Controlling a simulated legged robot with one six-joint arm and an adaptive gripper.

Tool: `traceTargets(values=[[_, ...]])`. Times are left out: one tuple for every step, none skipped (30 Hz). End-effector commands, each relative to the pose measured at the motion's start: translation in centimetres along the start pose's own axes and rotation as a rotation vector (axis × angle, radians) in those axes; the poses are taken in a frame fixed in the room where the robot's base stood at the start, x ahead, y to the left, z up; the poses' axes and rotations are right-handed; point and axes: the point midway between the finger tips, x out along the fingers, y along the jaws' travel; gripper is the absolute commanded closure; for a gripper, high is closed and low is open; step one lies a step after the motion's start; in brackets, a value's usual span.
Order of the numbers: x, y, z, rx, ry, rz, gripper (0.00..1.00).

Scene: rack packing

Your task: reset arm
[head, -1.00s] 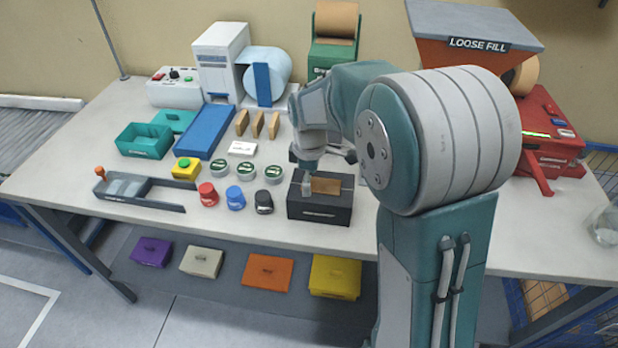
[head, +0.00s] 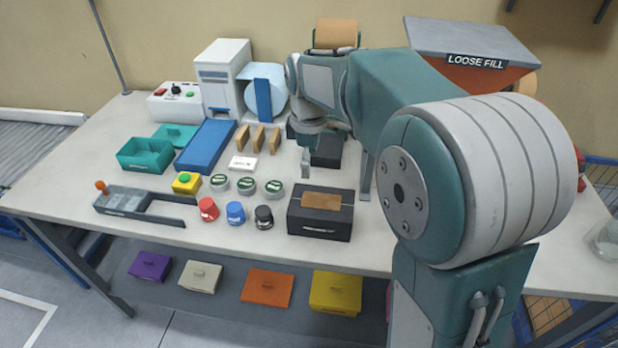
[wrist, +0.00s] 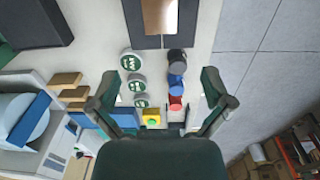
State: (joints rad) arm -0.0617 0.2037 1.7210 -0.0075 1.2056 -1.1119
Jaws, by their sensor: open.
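My arm (head: 440,150) crosses the right half of the head view. My gripper (head: 305,158) hangs above the table, behind the black box with a brown top (head: 322,213). In the wrist view my gripper (wrist: 165,98) shows two dark fingers spread wide, with nothing held between them. The black box also shows at the top of the wrist view (wrist: 150,41), apart from the fingers. Part of the table behind my arm is hidden.
Several round tins and red (head: 208,209), blue (head: 235,212) and black (head: 264,217) jars stand left of the black box. A grey rack (head: 150,213), teal bin (head: 145,155) and white printer (head: 222,80) stand farther left. Coloured boxes sit on the lower shelf.

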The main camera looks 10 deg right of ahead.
Motion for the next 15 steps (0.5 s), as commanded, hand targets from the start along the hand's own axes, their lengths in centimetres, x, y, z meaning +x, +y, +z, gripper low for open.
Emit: traceTargets(values=[[-0.6, 0.0, 0.0, 0.0, 0.001, 0.001, 0.0], [-0.9, 0.0, 0.0, 0.0, 0.001, 0.001, 0.0], [-1.2, 0.0, 0.0, 0.0, 0.0, 0.0, 0.0], [-1.3, 0.0, 0.0, 0.0, 0.0, 0.0, 0.0], [-1.4, 0.0, 0.0, 0.0, 0.0, -0.001, 0.0], [-1.5, 0.0, 0.0, 0.0, -0.001, -0.001, 0.0], [-1.5, 0.0, 0.0, 0.0, -0.001, -0.001, 0.0], [-1.5, 0.0, 0.0, 0.0, -0.001, -0.001, 0.0], [-1.6, -0.1, 0.0, 0.001, 0.0, -0.001, 0.0], [-1.6, -0.1, 0.1, 0.006, 0.001, 0.001, 0.0], [-1.8, -0.3, 0.2, 0.014, 0.002, 0.005, 0.0], [-2.1, -0.7, 0.4, 0.033, 0.007, 0.013, 0.0], [-2.4, -1.1, 0.7, 0.053, 0.011, 0.02, 0.0], [-2.8, -1.5, 1.0, 0.079, 0.017, 0.032, 0.0], [-3.3, -2.3, 1.4, 0.121, 0.027, 0.048, 0.0]])
